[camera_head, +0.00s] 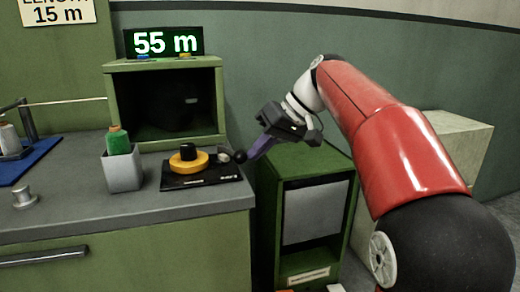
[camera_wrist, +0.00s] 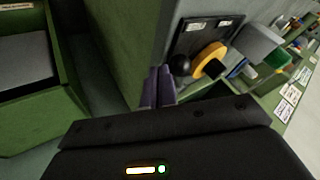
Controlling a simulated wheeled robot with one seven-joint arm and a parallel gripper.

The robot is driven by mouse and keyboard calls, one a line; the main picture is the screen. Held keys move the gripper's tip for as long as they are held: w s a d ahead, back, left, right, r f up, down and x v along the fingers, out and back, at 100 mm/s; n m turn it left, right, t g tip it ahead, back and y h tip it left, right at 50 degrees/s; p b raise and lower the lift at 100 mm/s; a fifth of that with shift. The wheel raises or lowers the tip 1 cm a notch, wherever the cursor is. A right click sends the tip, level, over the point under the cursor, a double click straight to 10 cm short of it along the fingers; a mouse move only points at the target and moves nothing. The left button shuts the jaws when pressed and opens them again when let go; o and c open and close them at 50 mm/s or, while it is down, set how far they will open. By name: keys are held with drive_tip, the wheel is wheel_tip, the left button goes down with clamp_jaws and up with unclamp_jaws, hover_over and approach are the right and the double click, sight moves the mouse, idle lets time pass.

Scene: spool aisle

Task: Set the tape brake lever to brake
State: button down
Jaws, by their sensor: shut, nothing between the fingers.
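The tape brake is a black plate (camera_head: 203,180) on the bench top near its right edge, with a yellow disc (camera_head: 199,163) and black hub. The lever's round black knob (camera_head: 240,157) is at the plate's right side; it also shows in the wrist view (camera_wrist: 180,66). Two small light labels are on the plate, too small to read. My gripper (camera_head: 248,157) is shut and empty, its purple fingers pointing down-left at the knob. In the wrist view the fingertips (camera_wrist: 160,70) are just left of the knob. I cannot tell whether they touch it.
A grey cup (camera_head: 122,170) with a green spool stands left of the plate. Behind is an open green box (camera_head: 165,62) under a "55 m" display (camera_head: 163,42). A green cabinet (camera_head: 313,205) stands right of the bench, below my gripper, across a narrow gap.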

sight(245, 160)
drive_tip(key=shift+s+a+m+t, duration=0.15)
drive_tip(key=shift+s+m+t, duration=0.15)
drive_tip(key=shift+m, duration=0.1)
drive_tip(key=shift+s+a+f+m+t+h+b, duration=0.1)
drive_tip(key=shift+s+a+m+t+h+b, duration=0.05)
drive_tip(key=shift+s+a+m+t+b, duration=0.35)
drive_tip(key=shift+s+a+m+t+h+b, duration=0.2)
drive_tip(key=shift+s+m+t+b, duration=0.1)
drive_tip(key=shift+s+m+b, duration=0.3)
drive_tip(key=a+m+t, duration=0.1)
drive_tip(key=s+a+m+t+h, duration=0.1)
drive_tip(key=m, duration=0.1)
drive_tip(key=shift+s+a+m, duration=0.1)
drive_tip(key=shift+s+m, duration=0.1)
drive_tip(key=shift+m, duration=0.1)
drive_tip(key=shift+s+a+m+h, duration=0.15)
drive_tip(key=shift+a+m+h, duration=0.15)
drive_tip(key=shift+m+h, duration=0.1)
drive_tip(key=shift+s+a+p, duration=0.15)
drive_tip(key=shift+a+p, duration=0.05)
drive_tip(key=shift+a, duration=0.3)
drive_tip(key=shift+s+a+p, duration=0.15)
drive_tip(key=shift+a+p, duration=0.05)
drive_tip(key=shift+a, duration=0.45)
drive_tip(key=v, duration=0.8)
drive_tip(key=shift+d+p, duration=0.25)
drive_tip(key=shift+p, duration=0.1)
